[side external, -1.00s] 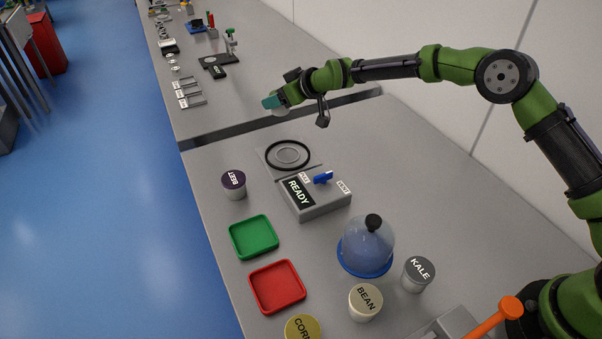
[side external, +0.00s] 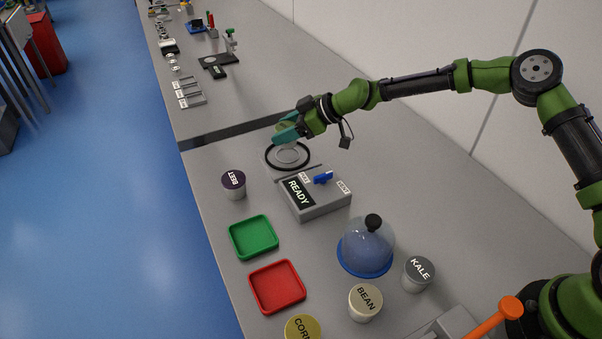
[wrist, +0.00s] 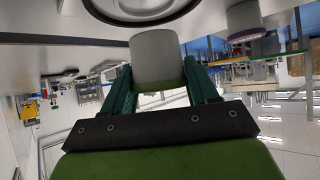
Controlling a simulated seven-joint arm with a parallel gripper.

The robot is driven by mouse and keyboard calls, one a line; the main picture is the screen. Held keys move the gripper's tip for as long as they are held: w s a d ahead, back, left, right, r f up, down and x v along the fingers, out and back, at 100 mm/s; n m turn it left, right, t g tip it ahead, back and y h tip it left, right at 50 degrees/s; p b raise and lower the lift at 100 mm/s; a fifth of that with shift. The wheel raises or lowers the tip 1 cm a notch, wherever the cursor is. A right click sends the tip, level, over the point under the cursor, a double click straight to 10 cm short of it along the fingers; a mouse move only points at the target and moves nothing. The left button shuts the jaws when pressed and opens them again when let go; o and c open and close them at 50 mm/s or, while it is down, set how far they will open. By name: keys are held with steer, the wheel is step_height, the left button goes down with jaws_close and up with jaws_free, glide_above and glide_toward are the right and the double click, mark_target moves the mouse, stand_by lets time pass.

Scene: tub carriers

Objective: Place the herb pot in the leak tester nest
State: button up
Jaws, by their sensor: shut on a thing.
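My gripper (side external: 286,130) is shut on a pale grey pot, taken as the herb pot, which shows between the teal fingers in the wrist view (wrist: 155,55) with a green band at its lid end. No label on it is readable. The leak tester nest (side external: 271,164) is a black ring around a paler disc on a grey plate. In the side view the gripper is over the far part of the ring and partly hides it. The ring also shows at the top of the wrist view (wrist: 103,11), close to the pot; I cannot tell whether they touch.
The tester box (side external: 316,202) reads READY and has a blue lever (side external: 323,178). A BEET tub (side external: 233,186) stands left of it. Nearer are a green tray (side external: 234,254), a red tray (side external: 256,302), a clear dome (side external: 366,245), and KALE (side external: 418,275), BEAN (side external: 365,303) and CORN (side external: 303,328) tubs.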

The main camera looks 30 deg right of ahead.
steer(key=shift+f, duration=1.9)
steer(key=shift+f, duration=0.15)
steer(key=o, duration=1.1)
